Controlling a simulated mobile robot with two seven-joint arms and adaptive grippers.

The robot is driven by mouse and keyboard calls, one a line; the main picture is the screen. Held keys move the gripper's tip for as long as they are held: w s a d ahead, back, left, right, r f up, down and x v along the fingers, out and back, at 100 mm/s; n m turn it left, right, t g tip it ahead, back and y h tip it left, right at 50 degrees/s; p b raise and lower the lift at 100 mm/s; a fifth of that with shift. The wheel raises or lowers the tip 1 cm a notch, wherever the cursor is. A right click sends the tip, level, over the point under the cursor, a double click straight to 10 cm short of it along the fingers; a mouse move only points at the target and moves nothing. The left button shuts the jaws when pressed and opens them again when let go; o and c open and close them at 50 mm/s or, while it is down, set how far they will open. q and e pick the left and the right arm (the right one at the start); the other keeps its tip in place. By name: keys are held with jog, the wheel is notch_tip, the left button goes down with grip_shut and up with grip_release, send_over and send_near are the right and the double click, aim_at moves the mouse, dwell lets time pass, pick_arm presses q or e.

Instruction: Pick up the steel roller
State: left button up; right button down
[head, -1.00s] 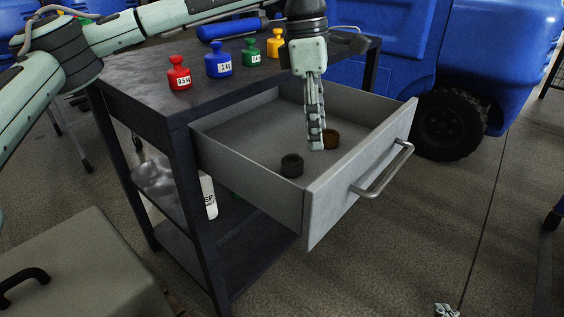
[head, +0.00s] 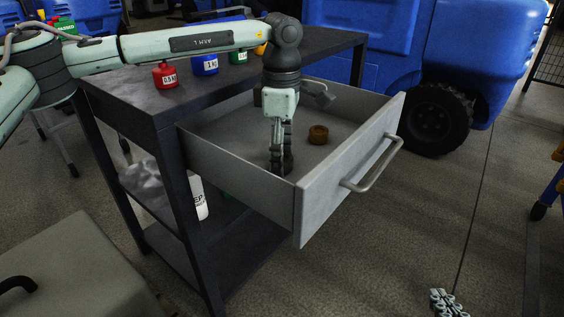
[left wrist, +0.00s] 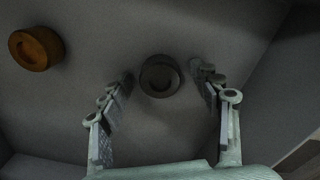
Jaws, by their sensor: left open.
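The steel roller (left wrist: 160,77) is a short dark cylinder with a dished top, standing on the floor of the open drawer (head: 340,185). My left gripper (left wrist: 162,72) is open and points down over it. In the left wrist view its two fingers stand on either side of the roller, with a gap on both sides. In the head view the roller is mostly hidden by the gripper. A brown roller (head: 318,135) lies in the drawer to the right; it also shows in the left wrist view (left wrist: 36,49). My right gripper (head: 447,303) shows only its fingertips at the bottom right.
The drawer walls surround the left gripper, with the front panel and its bar handle (head: 372,168) close by. Red (head: 165,75), blue (head: 205,63) and green (head: 239,57) weights stand on the dark bench top. A blue machine (head: 480,55) stands behind.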

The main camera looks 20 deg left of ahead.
pick_arm(q)
jog(key=shift+c, duration=0.3)
grip_shut()
jog(key=shift+r, duration=0.1)
